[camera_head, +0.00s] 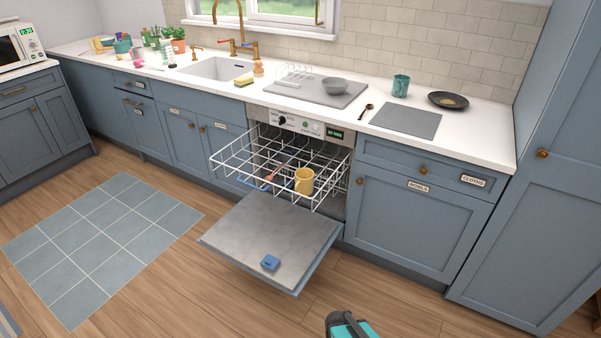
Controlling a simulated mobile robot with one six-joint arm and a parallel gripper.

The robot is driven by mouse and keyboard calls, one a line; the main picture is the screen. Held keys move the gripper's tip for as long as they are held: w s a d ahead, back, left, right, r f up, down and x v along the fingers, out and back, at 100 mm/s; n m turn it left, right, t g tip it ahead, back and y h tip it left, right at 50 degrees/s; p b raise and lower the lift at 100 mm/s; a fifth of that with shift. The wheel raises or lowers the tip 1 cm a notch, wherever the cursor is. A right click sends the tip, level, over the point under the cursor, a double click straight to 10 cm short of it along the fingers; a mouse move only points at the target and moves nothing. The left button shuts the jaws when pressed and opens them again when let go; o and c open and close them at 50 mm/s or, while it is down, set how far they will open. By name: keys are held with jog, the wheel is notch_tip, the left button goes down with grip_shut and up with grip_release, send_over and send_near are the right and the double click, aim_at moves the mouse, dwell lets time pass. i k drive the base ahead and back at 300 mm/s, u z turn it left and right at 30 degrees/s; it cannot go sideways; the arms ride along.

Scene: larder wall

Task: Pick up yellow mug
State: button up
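The yellow mug (304,181) stands in the white wire rack (232,166) of the open dishwasher, near the rack's front right part. It looks upright, and thin rack wires cross in front of its lower part. My gripper's fingers are not in view, and nothing touches the mug.
The dishwasher door (265,233) is folded down below the pulled-out rack, with a small blue block (270,263) on it. A red-brown utensil (277,171) lies in the rack left of the mug. A teal cup (400,86) and grey bowl (335,85) are on the counter. Floor in front is clear.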

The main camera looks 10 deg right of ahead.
aim_at(302, 185)
jog(key=i, duration=0.8)
jog(key=z, duration=0.85)
jog(key=k, duration=0.15)
jog(key=u, duration=2.85)
jog(key=i, duration=1.25)
